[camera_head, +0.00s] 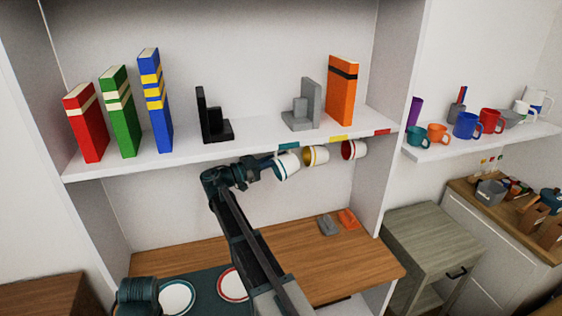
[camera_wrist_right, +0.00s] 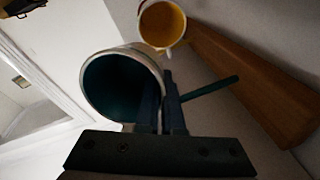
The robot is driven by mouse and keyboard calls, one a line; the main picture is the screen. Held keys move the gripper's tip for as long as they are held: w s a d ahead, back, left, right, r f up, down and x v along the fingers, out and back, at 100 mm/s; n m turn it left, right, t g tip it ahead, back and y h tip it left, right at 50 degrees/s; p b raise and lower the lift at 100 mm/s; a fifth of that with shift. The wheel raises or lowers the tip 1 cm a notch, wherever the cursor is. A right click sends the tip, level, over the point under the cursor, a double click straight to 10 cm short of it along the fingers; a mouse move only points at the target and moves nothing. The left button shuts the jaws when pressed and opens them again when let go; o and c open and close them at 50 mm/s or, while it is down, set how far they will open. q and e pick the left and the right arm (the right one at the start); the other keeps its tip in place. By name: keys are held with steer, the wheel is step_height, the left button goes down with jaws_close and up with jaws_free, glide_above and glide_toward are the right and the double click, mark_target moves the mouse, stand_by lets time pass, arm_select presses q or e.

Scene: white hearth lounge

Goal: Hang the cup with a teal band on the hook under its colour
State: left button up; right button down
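The white cup with a teal band (camera_head: 288,167) is tilted just under the shelf edge, below the teal colour mark (camera_head: 288,147). It also shows in the right wrist view (camera_wrist_right: 122,84), its dark teal inside facing the camera. My right gripper (camera_head: 266,166) reaches up from below and is at the cup's left side. In the wrist view its two fingers (camera_wrist_right: 163,104) are close together at the cup's side and appear shut on it; the exact grip is partly hidden. A thin teal rod (camera_wrist_right: 210,88), apparently the hook, runs beside the fingertips. My left gripper is out of view.
A yellow-lined cup (camera_head: 317,156) and a red-lined cup (camera_head: 354,149) hang close by on the right, under yellow (camera_head: 338,138) and red marks. Books and bookends stand on the shelf (camera_head: 180,157) above. Plates lie on the counter (camera_head: 330,262) below.

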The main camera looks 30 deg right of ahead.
steer(key=w, duration=0.1)
steer(key=w+d+f+b, duration=0.1)
steer(key=w, duration=0.3)
steer(key=shift+w+d+f, duration=0.2)
steer(key=shift+w, duration=0.05)
stand_by(0.5)
stand_by(0.7)
steer(key=c, duration=1)
jaws_free()
steer(key=shift+a+f+b, duration=0.1)
steer(key=shift+a+b, duration=0.2)
steer(key=shift+a, duration=0.2)
steer(key=shift+w+a+f, duration=0.1)
steer(key=shift+w+a, duration=0.05)
steer(key=shift+a, duration=0.55)
steer(key=shift+a, duration=0.35)
